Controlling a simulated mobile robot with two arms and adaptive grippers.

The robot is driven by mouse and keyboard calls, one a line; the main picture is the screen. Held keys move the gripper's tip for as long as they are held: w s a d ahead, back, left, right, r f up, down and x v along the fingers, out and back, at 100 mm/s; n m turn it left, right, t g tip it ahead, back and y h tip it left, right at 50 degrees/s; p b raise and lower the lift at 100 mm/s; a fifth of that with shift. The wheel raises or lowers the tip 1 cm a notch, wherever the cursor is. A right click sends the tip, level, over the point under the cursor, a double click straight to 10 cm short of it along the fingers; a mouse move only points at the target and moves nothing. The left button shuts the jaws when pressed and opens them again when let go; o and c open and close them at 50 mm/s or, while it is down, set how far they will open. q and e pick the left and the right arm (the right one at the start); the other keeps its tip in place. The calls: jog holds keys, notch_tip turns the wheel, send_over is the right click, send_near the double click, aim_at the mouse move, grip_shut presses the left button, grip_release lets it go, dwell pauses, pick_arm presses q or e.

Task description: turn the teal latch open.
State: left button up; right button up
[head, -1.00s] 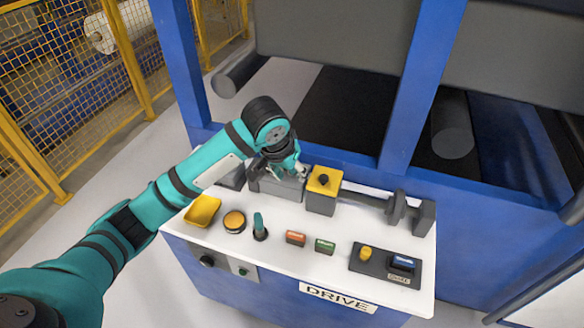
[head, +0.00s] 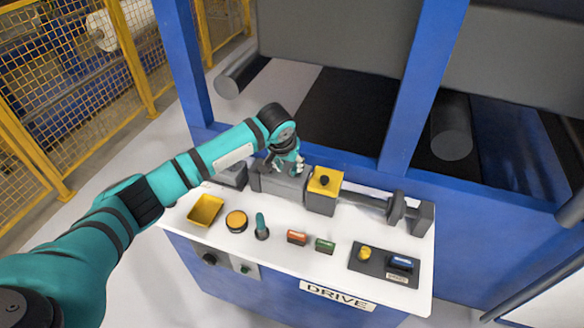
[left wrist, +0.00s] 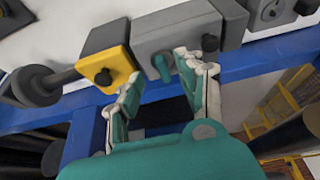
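A small teal latch (left wrist: 162,67) stands out from the face of a grey block (left wrist: 175,38) in the left wrist view. My left gripper (left wrist: 158,70) is open, with one finger on each side of the latch. Whether either finger touches it I cannot tell. In the head view, my left gripper (head: 294,166) hangs at the grey block (head: 278,184), behind the panel's row of controls, and the latch there is hidden or too small to make out. My right gripper is not in view.
A yellow-topped block (head: 323,190) with a black knob stands right beside the grey block. Toward the front are a yellow tray (head: 206,210), a yellow round button (head: 236,221), a separate teal lever (head: 261,228), and red (head: 297,237) and green (head: 325,245) buttons. A blue frame post (head: 420,85) rises behind.

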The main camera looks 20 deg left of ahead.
aim_at(293, 172)
pick_arm(q)
jog(key=x, duration=0.5)
grip_shut()
